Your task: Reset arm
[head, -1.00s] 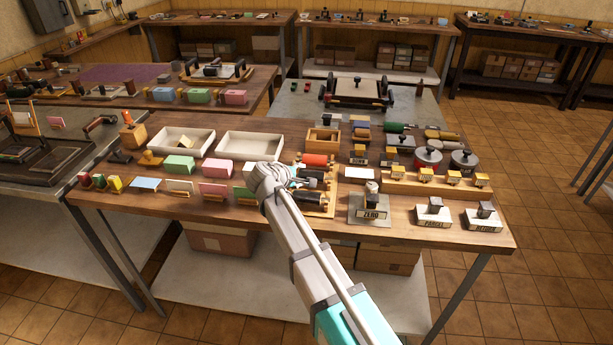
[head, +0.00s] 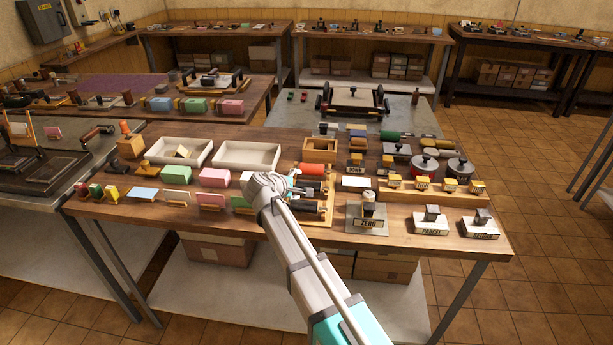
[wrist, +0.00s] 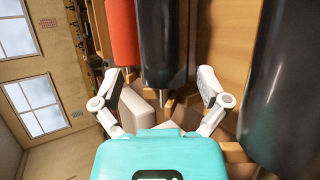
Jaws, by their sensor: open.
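My arm reaches up from the bottom of the head view to the front middle of the near table. My gripper (wrist: 165,85) is open in the wrist view, its two white fingers spread apart with nothing held between them. A red roller (wrist: 122,32) and a dark roller (wrist: 162,40) lie just beyond the fingertips. A larger dark cylinder (wrist: 280,90) is close on the right. In the head view the gripper is beside the roller rack, and my own wrist partly hides it. The red roller also shows in the head view (head: 313,169).
The near wooden table (head: 290,226) is crowded. Two white trays (head: 246,154) stand behind the gripper, with coloured blocks to the left. A ZERO stamp (head: 368,212) and a PARCEL stamp (head: 431,223) stand to the right. Bare wood shows along the front edge.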

